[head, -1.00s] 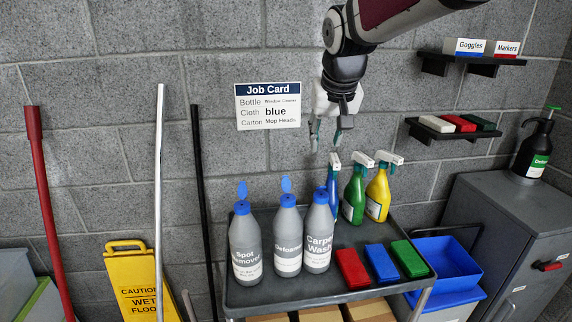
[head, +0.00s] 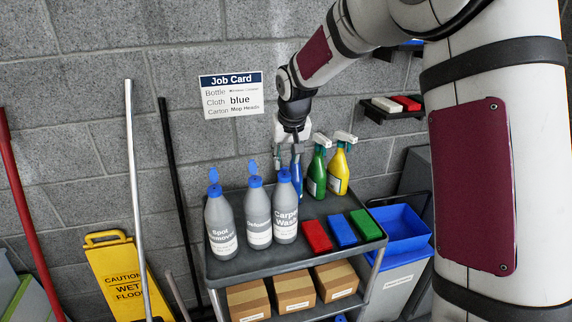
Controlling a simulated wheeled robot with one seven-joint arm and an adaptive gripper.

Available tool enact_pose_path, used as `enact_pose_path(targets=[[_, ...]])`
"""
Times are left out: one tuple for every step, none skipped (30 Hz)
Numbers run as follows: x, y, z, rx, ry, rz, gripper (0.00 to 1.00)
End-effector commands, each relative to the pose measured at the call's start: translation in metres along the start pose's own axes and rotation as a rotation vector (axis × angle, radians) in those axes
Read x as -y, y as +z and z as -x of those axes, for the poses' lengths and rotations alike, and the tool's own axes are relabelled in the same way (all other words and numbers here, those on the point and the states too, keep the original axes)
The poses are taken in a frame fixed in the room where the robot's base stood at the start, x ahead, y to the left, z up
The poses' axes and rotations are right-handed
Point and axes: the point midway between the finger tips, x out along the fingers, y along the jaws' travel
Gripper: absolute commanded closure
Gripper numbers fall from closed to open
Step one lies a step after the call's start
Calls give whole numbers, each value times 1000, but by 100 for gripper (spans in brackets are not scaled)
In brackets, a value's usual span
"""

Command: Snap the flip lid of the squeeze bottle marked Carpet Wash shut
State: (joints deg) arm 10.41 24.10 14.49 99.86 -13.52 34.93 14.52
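The squeeze bottle marked Carpet Wash (head: 285,222) stands upright on the cart, rightmost of three grey bottles. Its blue cap (head: 284,174) shows no raised lid, unlike the other two; whether it is fully snapped shut is too small to tell. My gripper (head: 288,160) points down just above and behind this cap in the picture, its fingers apart with nothing seen between them. Whether it touches the cap cannot be told.
The Spot Remover bottle (head: 220,228) and Defoamer bottle (head: 257,218) stand to the left with lids up. Blue (head: 297,182), green (head: 317,172) and yellow (head: 339,170) spray bottles stand close behind right. Red (head: 317,236), blue (head: 341,231) and green (head: 364,223) blocks lie on the cart (head: 265,262).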

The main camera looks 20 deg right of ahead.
Motion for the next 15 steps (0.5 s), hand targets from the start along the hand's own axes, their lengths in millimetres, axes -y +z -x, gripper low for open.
enact_pose_path(targets=[[0, 1, -8, 3, -1, 1, 67], [0, 1, -13, 2, -1, 1, 67], [0, 1, -18, 2, 0, 2, 67], [0, 1, -22, 2, 0, 1, 67], [0, 0, -26, 1, 0, 1, 67], [0, 0, -29, 0, 0, 0, 67], [0, 0, -32, 0, 0, 0, 67], [0, 0, -34, 1, 0, 0, 67], [0, 0, -36, 1, 0, 0, 67], [0, 0, -37, 0, 1, 0, 67], [0, 0, -38, 0, 1, 0, 67], [0, 0, -39, -1, 1, 0, 67], [0, 0, -39, -1, 1, 0, 67], [0, 0, -40, -1, 1, 0, 67], [0, 0, -40, -1, 1, 0, 67]])
